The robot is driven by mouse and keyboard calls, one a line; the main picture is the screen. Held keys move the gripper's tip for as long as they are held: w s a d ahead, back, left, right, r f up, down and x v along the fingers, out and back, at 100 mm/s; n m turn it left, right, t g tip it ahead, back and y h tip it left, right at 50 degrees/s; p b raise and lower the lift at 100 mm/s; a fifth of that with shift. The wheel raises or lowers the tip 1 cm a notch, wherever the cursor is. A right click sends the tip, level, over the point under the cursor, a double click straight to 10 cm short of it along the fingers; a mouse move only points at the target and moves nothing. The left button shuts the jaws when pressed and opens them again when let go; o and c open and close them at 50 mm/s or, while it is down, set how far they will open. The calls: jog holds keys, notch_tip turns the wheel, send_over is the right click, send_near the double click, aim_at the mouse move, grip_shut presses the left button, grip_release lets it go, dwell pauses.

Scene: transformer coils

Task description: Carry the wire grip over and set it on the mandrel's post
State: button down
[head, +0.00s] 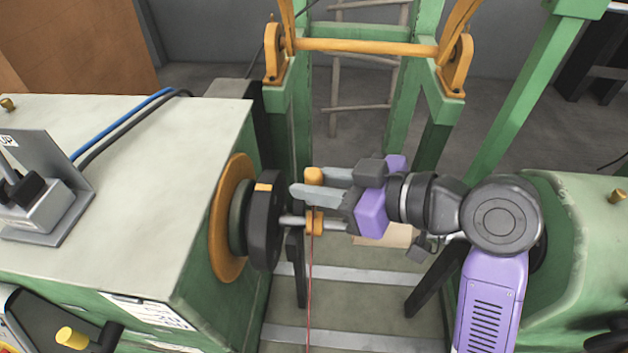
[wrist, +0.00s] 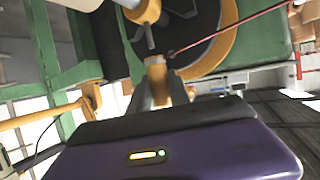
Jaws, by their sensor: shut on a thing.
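My gripper (head: 310,183) is shut on the orange wire grip (head: 314,175), which also shows between the fingers in the wrist view (wrist: 157,72). A thin red wire (head: 309,290) runs to near the grip. The mandrel is a grey shaft with an orange collar (head: 314,223), standing out from the black faceplate (head: 264,222). In the wrist view the orange collar (wrist: 141,12) has a short grey post (wrist: 150,37) pointing toward the held grip. The post's end is very close to the grip; I cannot tell whether they touch. The fingers partly hide the grip in the head view.
The green machine with a pale top (head: 150,170) stands at left, and another green housing (head: 590,230) at right. A green frame with an orange crossbar (head: 365,47) stands behind. The red wire (wrist: 225,27) crosses beside the faceplate.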

jog(key=shift+f+b, duration=1.6)
jog(key=shift+f, duration=0.6)
dwell(0.4)
jog(key=c, duration=1.1)
grip_release()
jog(key=shift+b+v, duration=0.65)
jog(key=shift+v, duration=3.3)
